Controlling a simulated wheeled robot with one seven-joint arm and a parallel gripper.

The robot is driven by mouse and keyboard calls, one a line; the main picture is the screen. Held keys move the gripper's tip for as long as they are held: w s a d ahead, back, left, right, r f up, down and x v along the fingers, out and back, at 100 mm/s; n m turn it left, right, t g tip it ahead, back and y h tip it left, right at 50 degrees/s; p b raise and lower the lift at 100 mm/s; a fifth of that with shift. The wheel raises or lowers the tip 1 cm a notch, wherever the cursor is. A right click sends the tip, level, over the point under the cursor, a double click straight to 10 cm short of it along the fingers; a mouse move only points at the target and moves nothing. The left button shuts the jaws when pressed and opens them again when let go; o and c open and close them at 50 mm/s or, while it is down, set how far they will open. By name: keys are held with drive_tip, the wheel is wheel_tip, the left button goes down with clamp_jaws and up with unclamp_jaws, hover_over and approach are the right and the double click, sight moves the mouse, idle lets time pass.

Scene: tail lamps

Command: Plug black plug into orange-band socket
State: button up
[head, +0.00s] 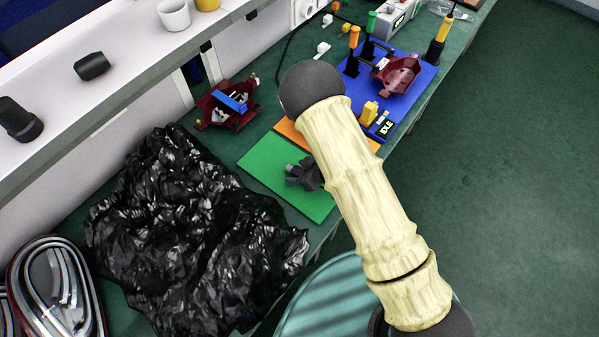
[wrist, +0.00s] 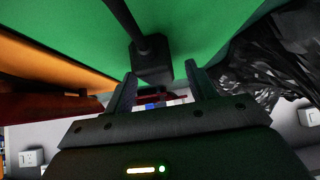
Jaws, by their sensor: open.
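My gripper (wrist: 160,70) is open. In the wrist view its two dark fingers point toward a black block with a cable or rod, which looks like the black plug (wrist: 150,60). The block sits over the green mat (wrist: 88,28), at or just beyond the fingertips; contact cannot be told. In the head view a dark shape that seems to be my gripper (head: 303,174) is low over the green mat (head: 262,176), and the plug cannot be told apart there. One dark red lamp housing (head: 228,104) lies at the wall side. I cannot make out an orange-band socket.
An orange mat (head: 288,131) adjoins the green one. A blue mat (head: 412,98) holds another red housing (head: 397,74), a yellow block (head: 369,113) and upright tools. A crumpled black bag (head: 190,235) covers the bench at left. My sleeved arm hides part of the bench.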

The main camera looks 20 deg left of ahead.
sight(298, 171)
drive_tip(key=shift+w+a+f, duration=0.1)
drive_tip(key=shift+a+f, duration=0.15)
drive_tip(key=shift+f, duration=0.05)
drive_tip(key=c, duration=1.1)
drive_tip(key=shift+r, duration=0.1)
wheel_tip(298, 171, up, 10)
drive_tip(key=shift+f+b, duration=0.1)
drive_tip(key=shift+b, duration=0.2)
idle(0.3)
